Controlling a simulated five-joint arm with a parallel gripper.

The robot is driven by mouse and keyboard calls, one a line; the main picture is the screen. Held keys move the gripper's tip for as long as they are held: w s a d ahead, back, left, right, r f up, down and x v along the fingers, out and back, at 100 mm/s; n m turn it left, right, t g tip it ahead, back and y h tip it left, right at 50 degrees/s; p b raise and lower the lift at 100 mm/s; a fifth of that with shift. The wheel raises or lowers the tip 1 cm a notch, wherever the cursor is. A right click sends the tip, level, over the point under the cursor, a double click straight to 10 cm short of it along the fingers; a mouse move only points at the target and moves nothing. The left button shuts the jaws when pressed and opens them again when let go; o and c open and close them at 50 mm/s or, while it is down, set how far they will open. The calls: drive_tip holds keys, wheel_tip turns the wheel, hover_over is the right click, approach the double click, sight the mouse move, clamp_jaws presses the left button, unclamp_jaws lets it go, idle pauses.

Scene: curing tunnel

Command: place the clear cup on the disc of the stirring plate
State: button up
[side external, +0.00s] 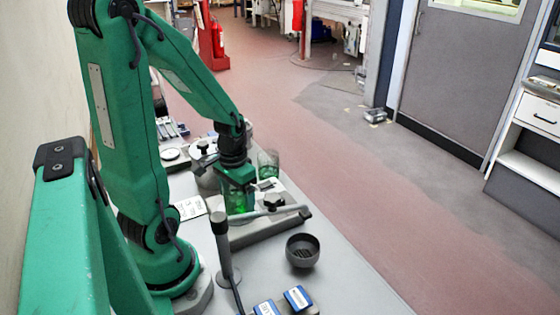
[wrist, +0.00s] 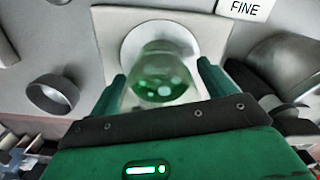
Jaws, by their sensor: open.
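The clear cup (wrist: 160,78) is between the two green fingers of my gripper (wrist: 162,76) in the wrist view, with a slight gap on either side. My gripper is open around it. The cup looks upright over the white disc (wrist: 131,42) of the stirring plate (wrist: 103,22); its base appears to rest there, but contact is not clear. In the side view, the cup (side external: 238,207) shows green-tinted below my gripper (side external: 238,185), and the disc is hidden.
A second clear vessel (side external: 268,160) stands just behind my gripper. A dark round bowl (side external: 302,250), an upright grey post (side external: 222,240) and blue-topped boxes (side external: 297,297) are nearer the front. A "FINE" label (wrist: 244,8) lies nearby. Bare bench shows around the bowl.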

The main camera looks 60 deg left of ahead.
drive_tip(key=shift+r, duration=0.15)
wheel_tip(320, 180, up, 12)
idle(0.8)
idle(0.5)
drive_tip(key=w+d+r+m+t, duration=0.1)
drive_tip(key=d+r+m+t, duration=0.2)
drive_tip(key=d, duration=1)
wheel_tip(320, 180, up, 3)
drive_tip(key=t, duration=0.2)
drive_tip(key=shift+w+m+t, duration=0.2)
drive_tip(key=shift+m+t, duration=0.1)
drive_tip(key=shift+f, duration=0.1)
idle(0.4)
